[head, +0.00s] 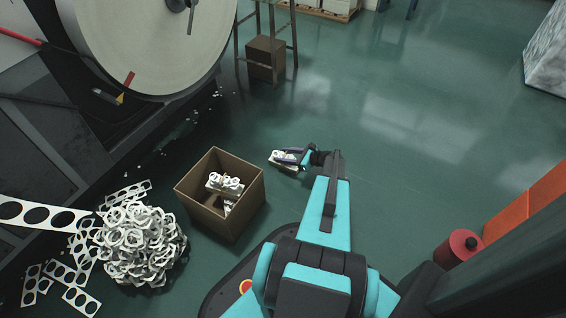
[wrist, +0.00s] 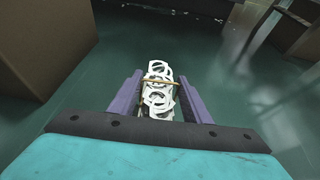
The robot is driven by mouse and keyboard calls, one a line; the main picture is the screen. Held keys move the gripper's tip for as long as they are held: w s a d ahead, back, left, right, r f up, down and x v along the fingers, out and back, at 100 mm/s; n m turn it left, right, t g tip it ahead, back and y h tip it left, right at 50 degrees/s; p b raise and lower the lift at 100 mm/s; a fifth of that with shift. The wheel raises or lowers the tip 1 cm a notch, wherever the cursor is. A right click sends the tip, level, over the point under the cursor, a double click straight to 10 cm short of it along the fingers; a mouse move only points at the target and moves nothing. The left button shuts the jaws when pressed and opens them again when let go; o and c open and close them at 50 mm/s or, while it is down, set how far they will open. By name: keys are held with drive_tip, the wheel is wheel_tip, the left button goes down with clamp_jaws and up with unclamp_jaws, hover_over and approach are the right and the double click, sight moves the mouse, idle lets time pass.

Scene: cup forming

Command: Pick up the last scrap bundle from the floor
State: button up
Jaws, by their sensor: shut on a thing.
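My gripper (head: 289,159) reaches out over the green floor to the right of an open cardboard box. It is shut on a white scrap bundle (wrist: 159,88), which sits between the two purple fingers in the wrist view. A thin yellowish band crosses the bundle. The bundle also shows in the head view (head: 282,156); I cannot tell whether it touches the floor. The cardboard box (head: 201,208) holds other white scrap bundles (head: 224,184). Its side also shows at the left in the wrist view (wrist: 50,45).
A heap of white scrap rings (head: 140,245) and punched strips (head: 38,213) lies left of the box. A large machine with a pale roll (head: 150,40) stands behind. A brown box (head: 265,58) stands under a metal stand. The floor at centre right is clear.

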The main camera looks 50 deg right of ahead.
wheel_tip(320, 180, up, 10)
drive_tip(key=p, duration=0.4)
idle(0.4)
idle(0.4)
